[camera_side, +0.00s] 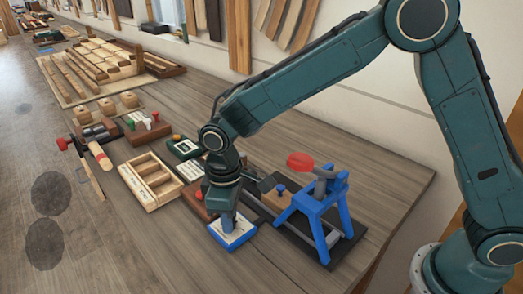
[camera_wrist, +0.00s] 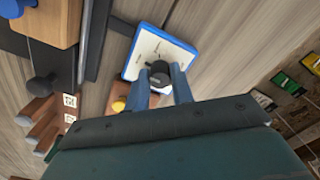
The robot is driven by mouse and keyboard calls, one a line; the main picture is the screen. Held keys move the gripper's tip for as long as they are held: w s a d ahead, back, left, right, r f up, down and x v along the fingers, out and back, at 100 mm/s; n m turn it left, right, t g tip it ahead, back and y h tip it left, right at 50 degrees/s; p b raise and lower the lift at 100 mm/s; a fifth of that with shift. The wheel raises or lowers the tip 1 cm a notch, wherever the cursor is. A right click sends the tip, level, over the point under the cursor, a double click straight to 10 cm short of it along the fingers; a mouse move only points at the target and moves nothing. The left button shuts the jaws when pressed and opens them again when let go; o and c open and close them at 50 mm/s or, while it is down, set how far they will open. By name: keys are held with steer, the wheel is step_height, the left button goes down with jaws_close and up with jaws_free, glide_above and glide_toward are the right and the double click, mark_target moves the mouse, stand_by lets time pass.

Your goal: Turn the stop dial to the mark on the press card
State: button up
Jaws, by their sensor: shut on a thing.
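The stop dial is a dark round knob (camera_wrist: 160,70) on a white, blue-edged plate (camera_wrist: 150,42) with small dark marks around the knob. In the side view the plate (camera_side: 233,240) lies flat on the bench and the knob is hidden by my fingers. My gripper (camera_side: 228,222) points straight down over the plate. In the wrist view my gripper (camera_wrist: 163,80) has its two blue fingers on either side of the knob, shut on it.
A wooden compartment tray (camera_side: 152,182) lies to the left. Several tools and blocks lie farther back. The front of the bench is clear.

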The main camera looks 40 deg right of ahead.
steer(key=o, duration=1)
steer(key=shift+r, duration=0.15)
step_height(320, 180, up, 14)
steer(key=shift+f, duration=0.2)
steer(key=shift+d, duration=0.1)
